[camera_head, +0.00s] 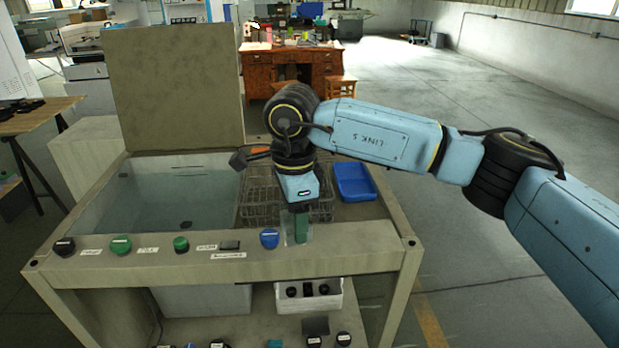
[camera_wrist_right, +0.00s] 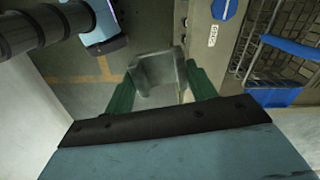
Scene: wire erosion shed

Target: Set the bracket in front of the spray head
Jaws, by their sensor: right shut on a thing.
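My right gripper (camera_head: 298,230) points down over the front rail of the wash station. It is shut on the bracket (camera_wrist_right: 158,72), a grey block-like piece that shows between the green fingers in the right wrist view. In the head view the bracket (camera_head: 290,232) is a pale shape partly hidden by the fingers. A small dark head with an orange part (camera_head: 239,160) sits left of my right wrist, above the basin's right edge; it may be the spray head, but I cannot tell surely.
The wash station has an open basin (camera_head: 150,205), a raised lid (camera_head: 175,90) and a front rail (camera_head: 345,247) with several knobs. A wire basket (camera_head: 258,200) lies under my wrist, with a blue tray (camera_head: 355,182) to its right. Open floor lies to the right.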

